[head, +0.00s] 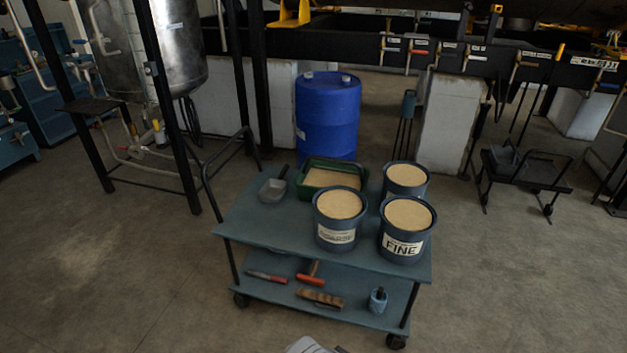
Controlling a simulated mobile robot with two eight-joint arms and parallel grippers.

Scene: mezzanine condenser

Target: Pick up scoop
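A grey scoop (272,189) with a dark handle lies on the upper shelf of a blue-grey cart (262,240), near its back left corner. Its handle points up and to the right, toward the back edge. It lies just left of a green tray (308,192) of tan granular material, and I cannot tell whether they touch.
Several dark buckets of tan material, one marked FINE (400,247), stand right of the scoop. Red-handled tools (266,277) and a brush (320,298) lie on the lower shelf. A blue drum (327,115) stands behind. Floor left of the cart is clear.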

